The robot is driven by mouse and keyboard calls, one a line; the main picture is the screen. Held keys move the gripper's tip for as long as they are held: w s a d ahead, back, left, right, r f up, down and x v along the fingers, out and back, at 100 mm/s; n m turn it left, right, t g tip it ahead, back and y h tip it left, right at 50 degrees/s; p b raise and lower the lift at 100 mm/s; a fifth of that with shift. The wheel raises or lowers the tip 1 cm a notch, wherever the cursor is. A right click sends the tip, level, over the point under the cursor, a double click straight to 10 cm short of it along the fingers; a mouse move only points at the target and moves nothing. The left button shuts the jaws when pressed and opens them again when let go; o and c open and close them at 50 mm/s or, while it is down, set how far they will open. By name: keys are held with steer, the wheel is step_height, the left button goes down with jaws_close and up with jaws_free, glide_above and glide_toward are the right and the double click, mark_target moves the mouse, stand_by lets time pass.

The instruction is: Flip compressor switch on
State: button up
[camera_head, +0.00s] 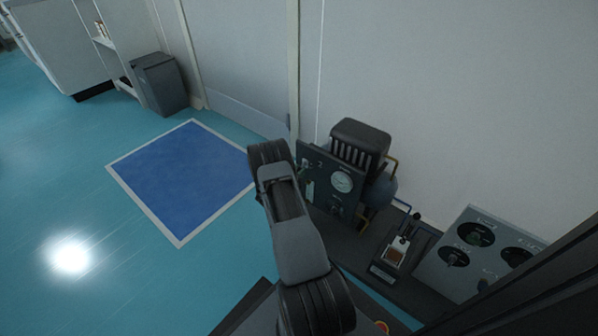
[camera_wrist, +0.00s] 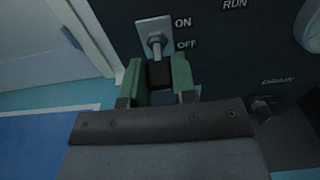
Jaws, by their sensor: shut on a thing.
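The compressor switch (camera_wrist: 157,43) is in the wrist view, a metal toggle on a light plate on the dark panel, with ON printed above OFF beside it. Its lever points downward, toward the OFF side, with a black tip (camera_wrist: 160,74) at its end. My gripper (camera_wrist: 160,77) has its two green fingers on either side of that black tip, shut on it. In the head view the compressor (camera_head: 358,142) stands against the wall behind its dark panel (camera_head: 322,190). My arm hides the gripper there.
The panel also bears a RUN label, a gauge (camera_wrist: 309,27) and a DRAIN knob (camera_wrist: 264,106). In the head view, a small device (camera_head: 395,252) and a grey box with dials (camera_head: 470,255) stand to the right. A blue floor square (camera_head: 183,180) lies clear at left.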

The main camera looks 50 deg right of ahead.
mark_target(299, 170)
steer(key=y+p, duration=0.1)
steer(key=r+y+p, duration=0.1)
steer(key=p, duration=0.1)
steer(key=shift+a+r, duration=0.15)
steer(key=shift+r, duration=0.1)
steer(key=y+p, duration=0.2)
steer(key=r+y+p, duration=0.1)
steer(key=y+p, duration=0.2)
steer(key=p, duration=0.1)
steer(key=shift+r+g+y, duration=0.35)
steer(key=shift+g+y, duration=0.05)
steer(key=y+p, duration=0.1)
steer(key=p, duration=0.1)
steer(key=y+p, duration=0.1)
steer(key=p, duration=0.1)
steer(key=shift+r, duration=0.25)
steer(key=y+p, duration=0.1)
steer(key=p, duration=0.2)
steer(key=shift+y, duration=0.3)
steer(key=shift+w+f+y+p, duration=0.1)
steer(key=shift+y+p, duration=0.2)
steer(key=shift+p, duration=0.2)
steer(key=o, duration=0.9)
steer(key=shift+d, duration=0.25)
steer(key=p+v, duration=0.3)
steer(key=v, duration=1)
steer(key=shift+w+a+r, duration=0.1)
steer(key=shift+a+r, duration=0.1)
steer(key=shift+r, duration=0.2)
